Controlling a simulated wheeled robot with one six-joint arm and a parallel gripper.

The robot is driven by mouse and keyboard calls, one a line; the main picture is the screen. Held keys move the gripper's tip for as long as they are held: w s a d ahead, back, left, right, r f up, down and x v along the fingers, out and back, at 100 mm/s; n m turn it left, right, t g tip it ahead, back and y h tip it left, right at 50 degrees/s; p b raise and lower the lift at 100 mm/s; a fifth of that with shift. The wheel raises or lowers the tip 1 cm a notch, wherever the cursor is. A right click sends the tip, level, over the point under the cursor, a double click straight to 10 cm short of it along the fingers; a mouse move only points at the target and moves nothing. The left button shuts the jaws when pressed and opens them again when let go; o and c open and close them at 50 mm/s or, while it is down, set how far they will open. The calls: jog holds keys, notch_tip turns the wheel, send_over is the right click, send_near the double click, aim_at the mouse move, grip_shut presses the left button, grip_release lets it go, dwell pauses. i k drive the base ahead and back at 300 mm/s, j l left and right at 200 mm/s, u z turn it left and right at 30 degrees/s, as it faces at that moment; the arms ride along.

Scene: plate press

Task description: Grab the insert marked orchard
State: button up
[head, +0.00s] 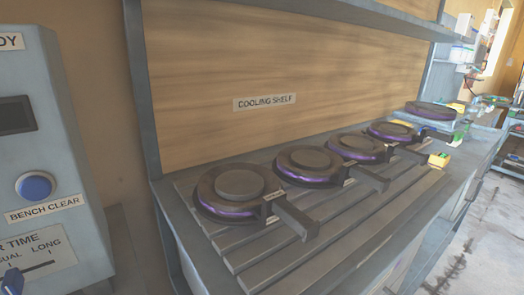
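Several round dark inserts with purple rims stand in a row on the slatted cooling shelf (222,264). The nearest insert (238,193) has a raised round top and a dark handle pointing to the lower right. Behind it are a second insert (307,166), a third (362,149) and a fourth (393,132), with handles pointing the same way. Small pale labels sit near the handles, too small to read, so I cannot tell which insert is marked orchard. A similar purple-rimmed disc (431,110) lies farther back on the right. My gripper is not in view.
A grey control box (75,160) with a blue button (35,186) marked BENCH CLEAR stands at the left. A wooden back panel (330,65) carries a COOLING SHELF sign (265,102). An upper ledge (370,14) overhangs the shelf. Open floor (480,230) lies to the right.

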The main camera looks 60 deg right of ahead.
aim_at(365, 150)
jog(key=k+l+z, duration=0.2)
jog(key=l, duration=1)
jog(key=i+l+z, duration=0.2)
jog(key=l, duration=0.95)
jog(key=l+z, duration=0.2)
jog(key=l, duration=1)
